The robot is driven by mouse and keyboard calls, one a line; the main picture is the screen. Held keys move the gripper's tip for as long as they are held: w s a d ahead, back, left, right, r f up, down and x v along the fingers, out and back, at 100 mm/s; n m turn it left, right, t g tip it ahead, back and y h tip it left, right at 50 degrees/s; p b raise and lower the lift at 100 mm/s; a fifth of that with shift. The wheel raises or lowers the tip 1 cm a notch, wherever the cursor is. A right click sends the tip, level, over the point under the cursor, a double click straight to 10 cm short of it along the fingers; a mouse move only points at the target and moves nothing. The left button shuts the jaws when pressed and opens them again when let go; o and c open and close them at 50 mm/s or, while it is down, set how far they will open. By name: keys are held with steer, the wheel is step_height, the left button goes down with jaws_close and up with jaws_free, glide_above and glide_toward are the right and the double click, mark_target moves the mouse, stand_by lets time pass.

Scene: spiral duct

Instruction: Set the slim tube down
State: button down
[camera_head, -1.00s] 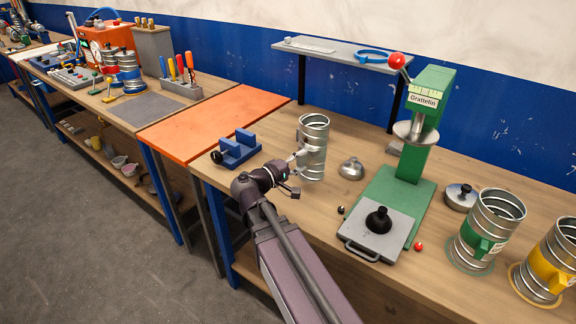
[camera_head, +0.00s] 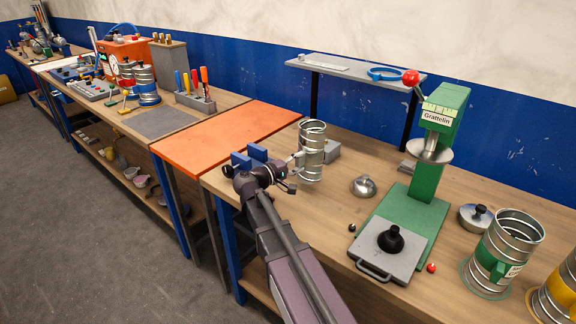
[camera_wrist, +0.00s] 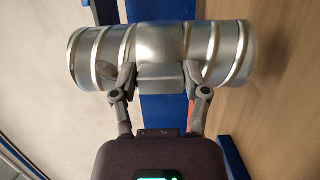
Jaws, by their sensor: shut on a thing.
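The slim tube (camera_head: 311,160) is a silvery ribbed metal cylinder, open at the top. It stands upright over the wooden bench (camera_head: 340,205); whether its base touches the wood I cannot tell. My gripper (camera_head: 297,158) reaches it from the left and is shut on it. In the wrist view the tube (camera_wrist: 88,58) lies across the top of the picture. There my gripper (camera_wrist: 160,78) has one finger on each side of a small grey block on the tube's side.
A blue vise (camera_head: 256,153) is left of the tube, partly hidden by my arm. A metal funnel-shaped piece (camera_head: 363,186) and a green press (camera_head: 425,195) stand to the right.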

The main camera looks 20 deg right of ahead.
steer(key=w, duration=0.5)
steer(key=shift+w+a+f, duration=0.1)
steer(key=shift+a+f, duration=0.05)
steer(key=shift+f, duration=0.1)
steer(key=shift+w+f+b, duration=0.3)
steer(key=shift+f+b, duration=0.6)
steer(key=shift+b, duration=0.1)
steer(key=shift+w+f+b, duration=0.3)
steer(key=shift+f+b, duration=0.6)
steer(key=shift+b, duration=0.1)
steer(key=shift+f, duration=0.15)
steer(key=shift+c, duration=0.4)
jaws_free()
steer(key=shift+r, duration=0.2)
steer(key=v, duration=1.2)
steer(key=shift+a, duration=0.1)
